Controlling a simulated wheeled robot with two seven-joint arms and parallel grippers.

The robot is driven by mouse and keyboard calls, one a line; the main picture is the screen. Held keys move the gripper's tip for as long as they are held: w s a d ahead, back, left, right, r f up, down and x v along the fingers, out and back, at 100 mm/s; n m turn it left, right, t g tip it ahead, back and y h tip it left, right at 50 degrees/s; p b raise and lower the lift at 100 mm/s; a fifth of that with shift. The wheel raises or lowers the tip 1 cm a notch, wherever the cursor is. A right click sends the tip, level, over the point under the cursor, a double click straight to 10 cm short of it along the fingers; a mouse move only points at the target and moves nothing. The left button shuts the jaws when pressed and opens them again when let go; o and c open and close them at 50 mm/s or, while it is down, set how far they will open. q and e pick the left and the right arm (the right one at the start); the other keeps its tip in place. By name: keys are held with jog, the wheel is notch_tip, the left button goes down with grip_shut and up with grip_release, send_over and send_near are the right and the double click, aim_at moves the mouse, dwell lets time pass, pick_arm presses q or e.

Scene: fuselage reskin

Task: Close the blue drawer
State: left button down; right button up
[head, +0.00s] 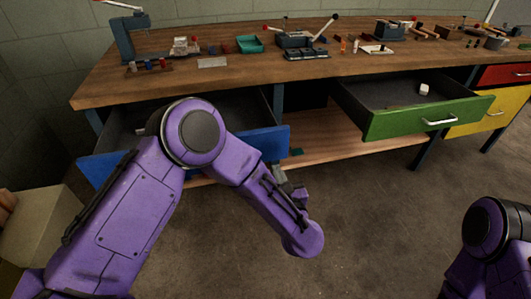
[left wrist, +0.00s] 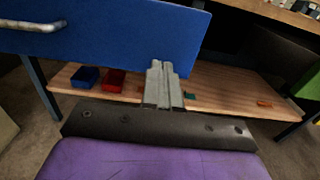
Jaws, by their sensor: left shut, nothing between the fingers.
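The blue drawer (head: 268,144) stands open under the left part of the bench, and my left arm hides the middle of its front. In the left wrist view its blue front (left wrist: 120,45) fills the upper left, with a silver handle (left wrist: 38,26) at the far left. My left gripper (head: 280,174) is shut and empty, in front of and below the right end of the drawer front. In the left wrist view its fingertips (left wrist: 163,66) overlap the front's lower edge near the right corner; I cannot tell whether they touch. My right gripper is out of view.
A green drawer (head: 415,120) stands open to the right with a small white block (head: 424,89) inside. Red (head: 505,74) and yellow (head: 493,113) drawer fronts are further right. A low wooden shelf (head: 345,140) runs below. The bench top (head: 240,72) holds tools. Floor in front is clear.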

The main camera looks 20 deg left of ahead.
aim_at(267, 147)
pick_arm(q)
jog(key=x, duration=0.8)
jog(key=shift+p, duration=0.35)
